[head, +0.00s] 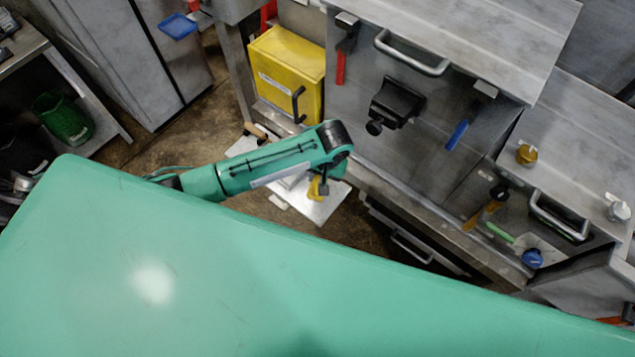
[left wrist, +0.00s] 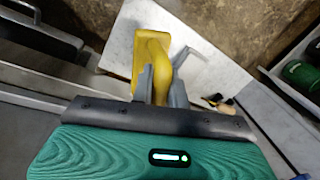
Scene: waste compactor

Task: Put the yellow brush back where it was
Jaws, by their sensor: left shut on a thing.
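The lower part of the brush is hidden by the fingers and wrist. My right gripper is in neither view.
A wooden-handled tool (head: 255,131) lies at the board's far left corner. A yellow bin (head: 287,75) stands behind it. The steel machine (head: 440,130) with handles and knobs fills the right side. A green basket (head: 62,118) is on a shelf at left. Brown floor (head: 180,135) is open between.

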